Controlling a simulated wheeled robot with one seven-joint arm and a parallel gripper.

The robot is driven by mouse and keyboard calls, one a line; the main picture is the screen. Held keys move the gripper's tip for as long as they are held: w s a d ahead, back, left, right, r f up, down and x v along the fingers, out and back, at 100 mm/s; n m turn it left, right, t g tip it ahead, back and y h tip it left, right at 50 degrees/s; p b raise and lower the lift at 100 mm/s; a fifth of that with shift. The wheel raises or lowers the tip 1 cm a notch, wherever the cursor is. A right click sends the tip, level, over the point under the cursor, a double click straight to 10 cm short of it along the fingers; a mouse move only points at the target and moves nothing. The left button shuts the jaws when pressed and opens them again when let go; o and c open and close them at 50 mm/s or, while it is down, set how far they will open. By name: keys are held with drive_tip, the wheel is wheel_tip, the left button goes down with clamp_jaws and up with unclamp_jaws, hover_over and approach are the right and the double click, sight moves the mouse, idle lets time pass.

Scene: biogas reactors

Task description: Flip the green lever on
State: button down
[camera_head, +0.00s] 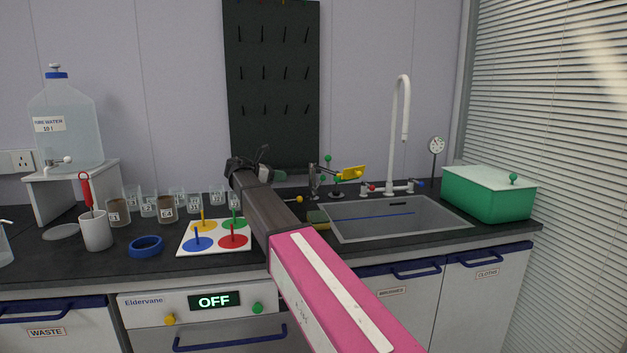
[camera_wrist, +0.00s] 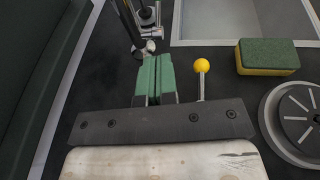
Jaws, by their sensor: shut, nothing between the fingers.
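Several green parts show in the head view, and I cannot tell surely which is the green lever. A green ball (camera_head: 327,158) stands on a thin stem by the metal fixture (camera_head: 315,182) behind the sink. A green disc with a peg (camera_head: 236,222) lies on the white board, partly hidden by my arm. My gripper's green fingers (camera_wrist: 153,78) are pressed together, empty, in the wrist view, below the metal fixture and left of a yellow ball on a metal stem (camera_wrist: 201,66).
The sink (camera_head: 345,222) is right of my arm. A green and yellow sponge (camera_wrist: 268,57) and a round grey object (camera_wrist: 295,118) lie right of my fingers. A green box (camera_head: 490,204) stands at the right. Glass beakers stand at the left. The oven display (camera_head: 214,301) reads OFF.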

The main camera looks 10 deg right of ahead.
approach(319, 184)
drive_tip(key=d, duration=0.6)
drive_tip(key=shift+w+d+r, duration=0.15)
drive_tip(key=shift+w+d, duration=0.35)
drive_tip(key=shift+d, duration=0.1)
drive_tip(key=shift+w, duration=0.1)
